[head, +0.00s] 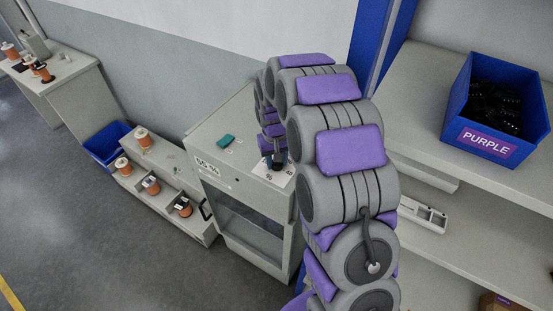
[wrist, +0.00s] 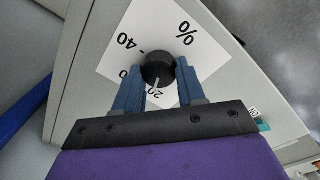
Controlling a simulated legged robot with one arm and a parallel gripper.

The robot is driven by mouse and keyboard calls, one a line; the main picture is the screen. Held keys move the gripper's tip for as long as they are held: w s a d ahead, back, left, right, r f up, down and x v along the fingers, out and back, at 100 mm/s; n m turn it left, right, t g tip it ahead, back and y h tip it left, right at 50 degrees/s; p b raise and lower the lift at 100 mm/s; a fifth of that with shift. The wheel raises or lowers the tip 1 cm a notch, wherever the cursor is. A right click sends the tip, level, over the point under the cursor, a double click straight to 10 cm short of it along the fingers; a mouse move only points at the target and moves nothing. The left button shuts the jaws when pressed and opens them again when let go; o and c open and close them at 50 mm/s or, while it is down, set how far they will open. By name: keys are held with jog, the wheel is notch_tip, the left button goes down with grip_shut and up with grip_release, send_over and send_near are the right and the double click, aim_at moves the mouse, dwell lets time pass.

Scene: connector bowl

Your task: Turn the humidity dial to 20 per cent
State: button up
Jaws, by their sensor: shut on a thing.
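The humidity dial is a round black knob (wrist: 158,66) on a white plate (wrist: 112,58) in the wrist view. The plate carries printed numbers and a % sign. A white pointer line on the knob points down toward the 20 mark. Another number at the left is partly hidden by a finger. My gripper (wrist: 160,72) has its blue fingers on either side of the knob, shut on it. In the head view the gripper (head: 275,161) is over the plate (head: 272,173) on top of the grey cabinet (head: 212,131); the knob itself is hidden there.
The cabinet has a glass front (head: 248,222) and a 50 % label (head: 207,167). A teal object (head: 226,141) lies on its top. Shelves with a blue PURPLE bin (head: 492,143) stand at the right. A low bench with orange spools (head: 143,140) is at the left.

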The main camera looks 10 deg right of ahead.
jog(key=shift+w+r+n, duration=0.15)
jog(key=shift+w+n, duration=0.05)
jog(key=shift+n, duration=0.6)
jog(key=o, duration=1.1)
jog(key=shift+a, duration=0.1)
jog(key=shift+c, duration=0.2)
jog(key=shift+s, duration=0.1)
notch_tip(320, 180, up, 17)
jog(key=shift+a, duration=0.4)
